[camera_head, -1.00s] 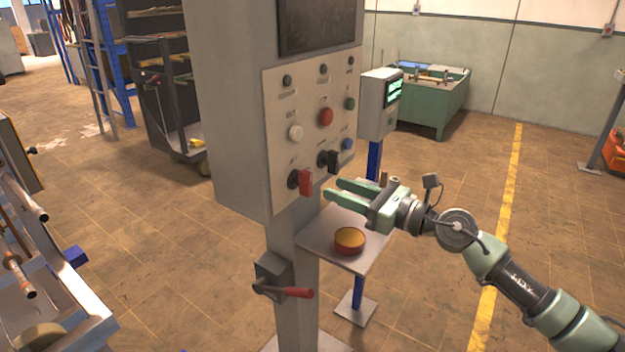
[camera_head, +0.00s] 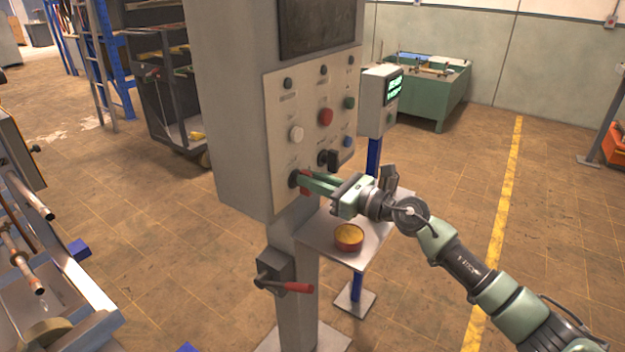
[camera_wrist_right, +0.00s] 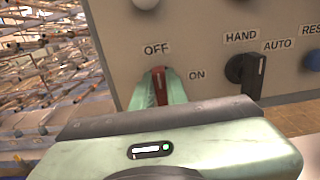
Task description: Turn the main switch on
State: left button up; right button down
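The main switch is a red knob (camera_wrist_right: 159,86) on the lower left of the control panel, between the OFF label above it and the ON label to its right. Its pointer end is up toward OFF. In the head view the red knob (camera_head: 305,187) is mostly covered by my right gripper. My right gripper (camera_head: 312,182) reaches in from the right, its green fingers at the panel. In the wrist view its fingers (camera_wrist_right: 160,92) lie on either side of the knob, close against it, and look shut on it. My left gripper is not in view.
A black HAND/AUTO knob (camera_wrist_right: 247,72) sits just right of the switch. Below the panel are a shelf (camera_head: 338,256) with a round red-and-yellow item (camera_head: 348,237) and a red-handled lever (camera_head: 287,286). The floor to the right is open.

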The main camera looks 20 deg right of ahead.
dwell(0.4)
jog(key=shift+w+d+f+m+p, duration=0.2)
jog(key=shift+m+p, duration=1.4)
jog(key=shift+m, duration=1.4)
jog(key=shift+w+d+f+m+p, duration=0.15)
jog(key=shift+d+f+m+p, duration=0.15)
jog(key=shift+m+p, duration=2)
jog(key=shift+w+d+f+m+p, duration=0.2)
jog(key=shift+m+p, duration=0.7)
jog(key=shift+m, duration=2.8)
jog(key=shift+s+a+f, duration=0.1)
jog(key=c, duration=1.4)
grip_release()
